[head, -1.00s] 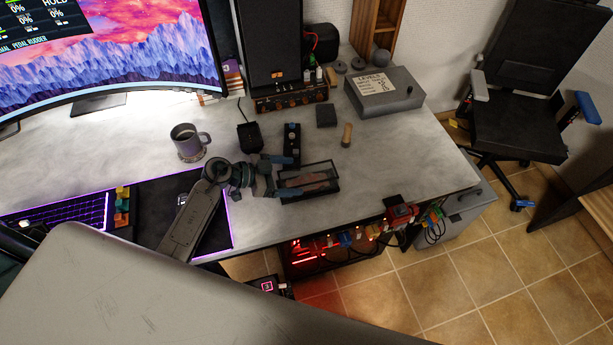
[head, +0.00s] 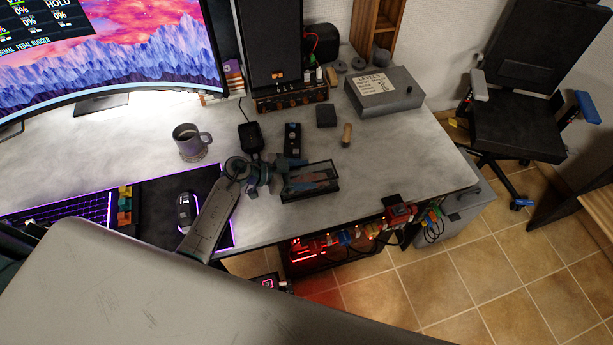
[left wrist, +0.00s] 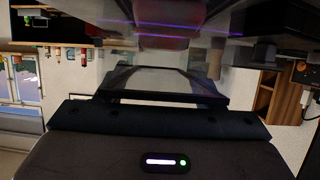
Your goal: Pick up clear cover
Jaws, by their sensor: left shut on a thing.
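The clear cover (head: 322,168) is a see-through box with dark edges near the front of the desk, in the right half of the head view. Reddish and bluish shapes show through it. My left gripper (head: 280,184) is at its left end and shut on it. In the left wrist view, the clear cover (left wrist: 150,80) shows as a see-through pane with a dark frame just beyond the gripper body. I cannot tell whether it is clear of the desk. My right gripper is not in view.
A black device (head: 292,139) stands just behind the cover, with a dark stand (head: 250,137) to its left. A mug (head: 190,141) and a mouse (head: 185,210) are further left. A grey box (head: 385,92) is at the back right. The desk right of the cover is clear.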

